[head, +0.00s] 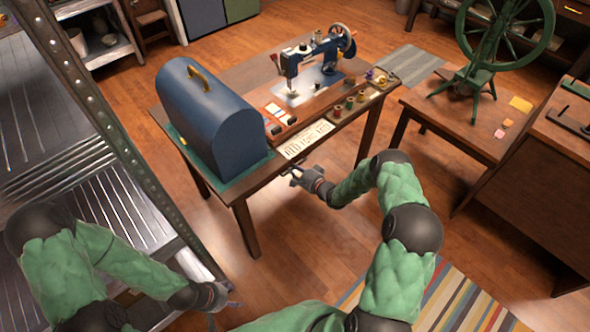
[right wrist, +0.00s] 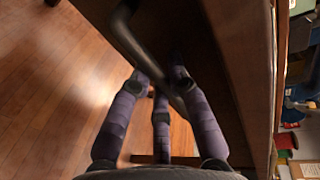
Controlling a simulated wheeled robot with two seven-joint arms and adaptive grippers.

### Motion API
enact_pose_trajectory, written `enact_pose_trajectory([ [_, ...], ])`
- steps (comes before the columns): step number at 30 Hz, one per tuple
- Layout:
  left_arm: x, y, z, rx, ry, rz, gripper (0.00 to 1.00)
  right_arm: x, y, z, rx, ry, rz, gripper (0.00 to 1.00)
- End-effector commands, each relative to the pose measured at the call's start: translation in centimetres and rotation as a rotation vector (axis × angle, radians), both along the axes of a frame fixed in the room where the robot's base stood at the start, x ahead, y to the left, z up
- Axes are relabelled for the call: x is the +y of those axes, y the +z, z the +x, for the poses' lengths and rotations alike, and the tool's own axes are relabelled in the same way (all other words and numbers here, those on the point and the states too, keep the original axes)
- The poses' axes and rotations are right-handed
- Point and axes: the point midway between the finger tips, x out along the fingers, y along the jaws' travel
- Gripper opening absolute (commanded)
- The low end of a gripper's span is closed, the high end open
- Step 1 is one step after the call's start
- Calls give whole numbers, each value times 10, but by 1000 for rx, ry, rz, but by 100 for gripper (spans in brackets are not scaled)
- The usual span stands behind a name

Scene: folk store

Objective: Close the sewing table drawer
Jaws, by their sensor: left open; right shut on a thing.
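The sewing table (head: 246,217) stands in the middle of the head view. Its dark drawer front (right wrist: 205,45) fills the upper middle of the right wrist view, with a dark curved handle (right wrist: 122,28) on it. My right gripper (head: 294,173) is at the table's front edge, below a cream printed strip. In the right wrist view its fingers (right wrist: 160,82) are closed around the handle. How far the drawer stands out is hard to tell. My left gripper (head: 228,296) is open and empty at the lower left, apart from the table.
On the table are a blue domed case (head: 215,125), a sewing machine (head: 315,65) and several thread spools (head: 350,102). A metal shelf rack (head: 120,150) stands close at the left. A side table (head: 450,112) with a spinning wheel (head: 485,45) is at the right.

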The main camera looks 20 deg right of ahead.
Motion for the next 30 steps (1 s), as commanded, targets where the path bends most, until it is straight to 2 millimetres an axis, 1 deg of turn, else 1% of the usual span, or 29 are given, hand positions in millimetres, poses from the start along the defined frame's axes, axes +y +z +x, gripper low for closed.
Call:
enact_pose_trajectory([
  [2,0,0,0,-1,0,0,59,0,2,2,-4,1,-3,0],
  [3,0,0,0,-1,0,0,59,0,2,2,-4,1,-3,29],
  [21,0,0,1,-1,0,0,59,-1,2,0,-4,0,-3,29],
  [26,0,0,1,-1,0,0,59,-8,6,-15,-4,-3,-1,29],
  [30,0,0,1,-1,0,0,59,-18,10,-40,-2,-4,-1,29],
])
